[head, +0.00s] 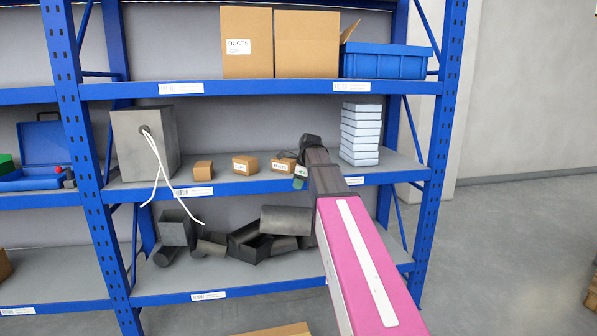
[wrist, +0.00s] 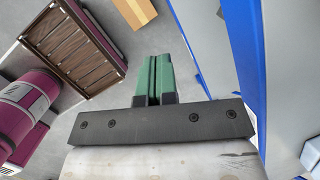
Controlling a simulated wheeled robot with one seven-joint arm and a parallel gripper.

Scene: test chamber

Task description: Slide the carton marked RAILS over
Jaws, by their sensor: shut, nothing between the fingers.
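Three small brown cartons stand in a row on the middle shelf in the head view: a left one (head: 203,170) with no label visible, a middle one (head: 245,164) and a right one (head: 282,165). The middle and right ones have white labels too small to read surely, so I cannot tell which is marked RAILS. My gripper (head: 300,180) is at the right carton's right side and partly hides it; I cannot tell whether they touch. Its green fingers (wrist: 153,80) are shut and empty in the wrist view, where no small shelf carton shows.
On the middle shelf (head: 225,184), a grey box (head: 146,140) with white cord stands left and a stack of pale boxes (head: 361,134) right. A DUCTS carton (head: 246,42) and blue bin (head: 386,62) are above. Dark grey pieces (head: 285,220) lie below. A blue upright (head: 442,130) bounds the right.

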